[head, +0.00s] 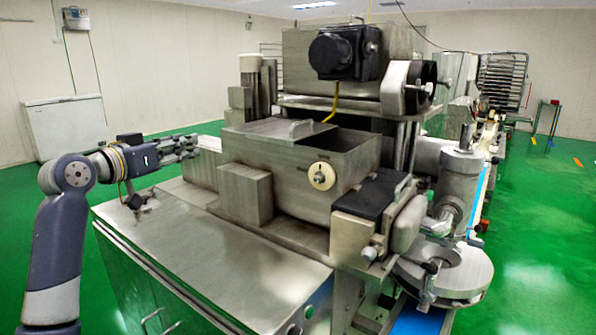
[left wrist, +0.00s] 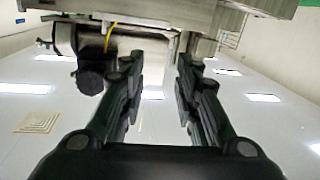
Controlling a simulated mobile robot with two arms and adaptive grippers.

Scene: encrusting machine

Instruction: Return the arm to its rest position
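My left arm comes in from the left in the head view, and its gripper (head: 180,148) points right, toward the metal encrusting machine (head: 245,199). The gripper is above the left part of the machine's flat metal top, beside the hopper box (head: 285,165). In the left wrist view the two dark fingers of the left gripper (left wrist: 157,75) stand apart with nothing held between them. Part of the machine (left wrist: 135,10) fills the top of that view. My right arm and gripper are not in view.
A black motor housing (head: 343,53) sits high on the machine. A round metal disc (head: 465,275) is at its lower right. A white chest (head: 66,127) stands by the left wall. Green floor (head: 545,225) is open at the right.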

